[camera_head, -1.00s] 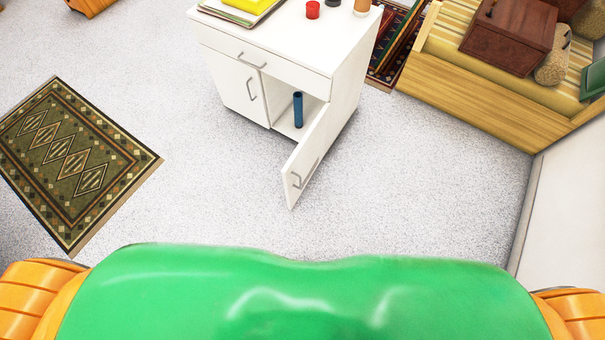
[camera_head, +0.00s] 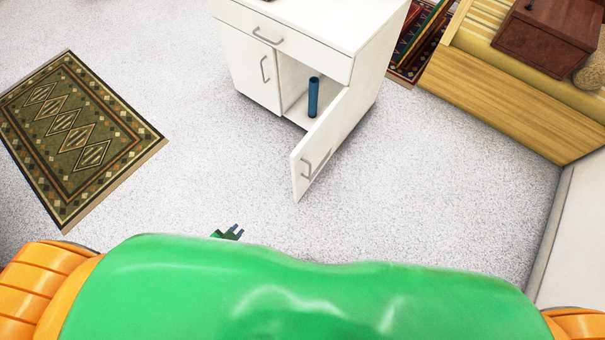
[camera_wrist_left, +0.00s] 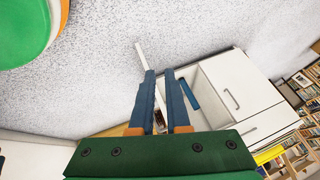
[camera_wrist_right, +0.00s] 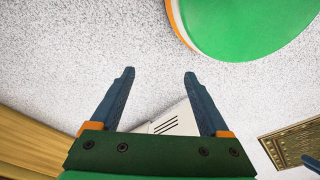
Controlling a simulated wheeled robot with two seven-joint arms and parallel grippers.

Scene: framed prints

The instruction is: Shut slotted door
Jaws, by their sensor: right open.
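The white cabinet (camera_head: 285,50) stands ahead, its right-hand door (camera_head: 322,145) swung wide open toward me, with a grey bar handle (camera_head: 317,165) on it. In the right wrist view a white panel with dark slots (camera_wrist_right: 178,122), which looks like this door, shows between the fingers, beyond them. My left gripper (camera_head: 236,231) shows just above my green body, apart from the door, its fingers partly open and empty. In the left wrist view its fingers (camera_wrist_left: 161,74) overlap the open door (camera_wrist_left: 142,55) in the distance. My right gripper (camera_wrist_right: 160,74) is open and empty, hidden in the head view.
A blue cylinder (camera_head: 313,97) stands inside the open cabinet compartment. A patterned rug (camera_head: 75,140) lies at left. A wooden bench (camera_head: 500,95) with a brown box (camera_head: 548,35) and a wall (camera_head: 580,230) are at right. Floor before the door is clear.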

